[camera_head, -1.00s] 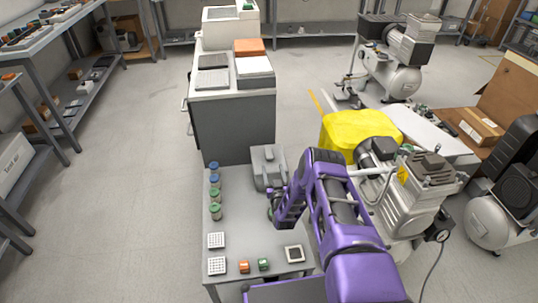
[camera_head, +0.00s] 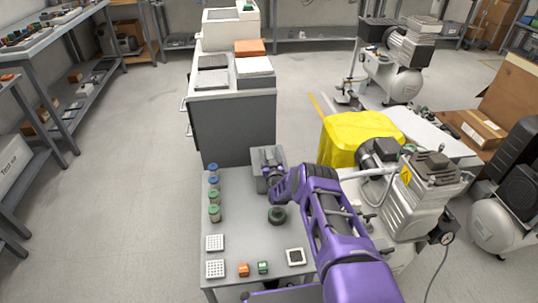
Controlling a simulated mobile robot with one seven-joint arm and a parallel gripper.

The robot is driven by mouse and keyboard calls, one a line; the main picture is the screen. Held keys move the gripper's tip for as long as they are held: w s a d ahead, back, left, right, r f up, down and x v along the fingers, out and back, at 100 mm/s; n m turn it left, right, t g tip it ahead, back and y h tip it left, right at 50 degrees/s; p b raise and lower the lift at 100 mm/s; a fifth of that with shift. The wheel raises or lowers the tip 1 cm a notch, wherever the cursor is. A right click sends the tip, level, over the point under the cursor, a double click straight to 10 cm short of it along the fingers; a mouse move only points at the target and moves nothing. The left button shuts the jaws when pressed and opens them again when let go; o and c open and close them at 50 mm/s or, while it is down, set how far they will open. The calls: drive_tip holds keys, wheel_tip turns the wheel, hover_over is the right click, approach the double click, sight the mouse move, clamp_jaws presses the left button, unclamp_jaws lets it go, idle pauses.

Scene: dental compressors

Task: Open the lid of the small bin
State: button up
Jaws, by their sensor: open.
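The small bin (camera_head: 258,161) is a grey box at the far edge of the grey table, and my arm's end covers part of its right side. I cannot tell from this view whether its lid is raised. My purple arm reaches in from the lower right. My gripper (camera_head: 271,174) is open at the bin's front right side. The fingertips are small and partly hidden, so I cannot tell whether they touch the bin.
Several blue- and green-capped jars (camera_head: 214,196) line the table's left edge. A dark round object (camera_head: 277,214) sits mid-table. White racks (camera_head: 215,268), an orange block (camera_head: 243,269) and a green block (camera_head: 263,267) lie in front. A compressor (camera_head: 415,195) stands right.

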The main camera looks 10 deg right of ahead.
clamp_jaws()
idle(1.3)
